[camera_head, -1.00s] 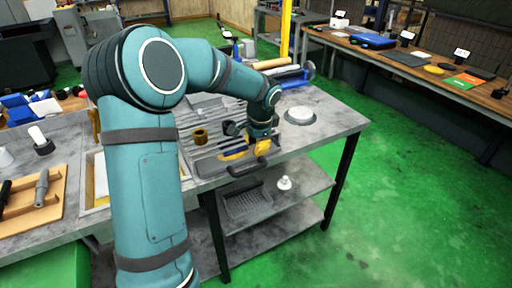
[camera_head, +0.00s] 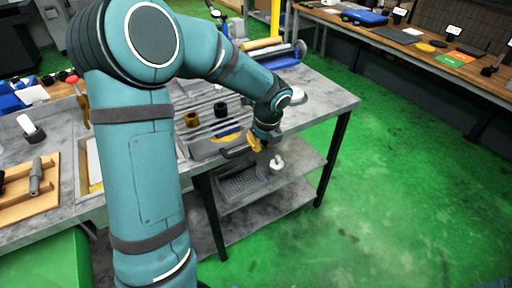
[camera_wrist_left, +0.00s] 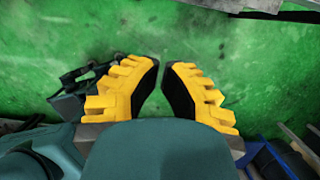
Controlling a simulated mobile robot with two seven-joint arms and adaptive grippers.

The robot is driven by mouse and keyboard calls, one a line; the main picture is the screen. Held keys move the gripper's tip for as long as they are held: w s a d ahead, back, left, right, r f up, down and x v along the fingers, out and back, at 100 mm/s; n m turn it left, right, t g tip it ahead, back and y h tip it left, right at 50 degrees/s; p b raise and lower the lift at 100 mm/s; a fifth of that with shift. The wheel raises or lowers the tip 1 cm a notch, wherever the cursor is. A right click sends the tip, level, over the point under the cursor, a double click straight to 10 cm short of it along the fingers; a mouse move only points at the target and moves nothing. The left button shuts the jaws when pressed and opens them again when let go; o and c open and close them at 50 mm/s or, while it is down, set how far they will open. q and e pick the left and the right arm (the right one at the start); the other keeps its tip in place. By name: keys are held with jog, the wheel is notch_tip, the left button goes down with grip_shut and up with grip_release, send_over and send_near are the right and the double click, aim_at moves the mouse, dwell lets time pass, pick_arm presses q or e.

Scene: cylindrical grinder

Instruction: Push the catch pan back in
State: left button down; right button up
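The catch pan seems to be the grey, shallow tray (camera_head: 204,150) at the front edge of the grinder table (camera_head: 318,98). A dark handle (camera_head: 235,153) is at its front right; how far the pan stands out I cannot tell. My left gripper (camera_head: 257,146) points down just right of the handle, near the table's front edge; contact cannot be made out. In the left wrist view the yellow fingers (camera_wrist_left: 162,68) are nearly together, with a narrow empty gap and green floor beyond. My left arm covers part of the table. My right gripper is out of view.
A lower shelf holds a dark perforated tray (camera_head: 240,185) and a white round part (camera_head: 277,163). A brown ring (camera_head: 192,119) and a black ring (camera_head: 220,109) stand on the table behind the pan. Open green floor lies to the right.

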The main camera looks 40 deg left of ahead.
pick_arm(q)
jog(key=w+a+f+b, duration=0.2)
jog(key=a+f, duration=0.3)
jog(key=f, duration=0.4)
jog(key=shift+w+a+f, duration=0.2)
jog(key=shift+a+f, duration=0.1)
jog(key=shift+f, duration=0.05)
jog(key=a, duration=0.1)
jog(key=w+a+p, duration=0.1)
jog(key=a+p, duration=0.1)
jog(key=a, duration=0.1)
jog(key=shift+w+r, duration=0.1)
jog(key=shift+w, duration=0.2)
jog(key=shift+w+a+p, duration=0.1)
jog(key=shift+a+p, duration=0.05)
jog(key=shift+p, duration=0.15)
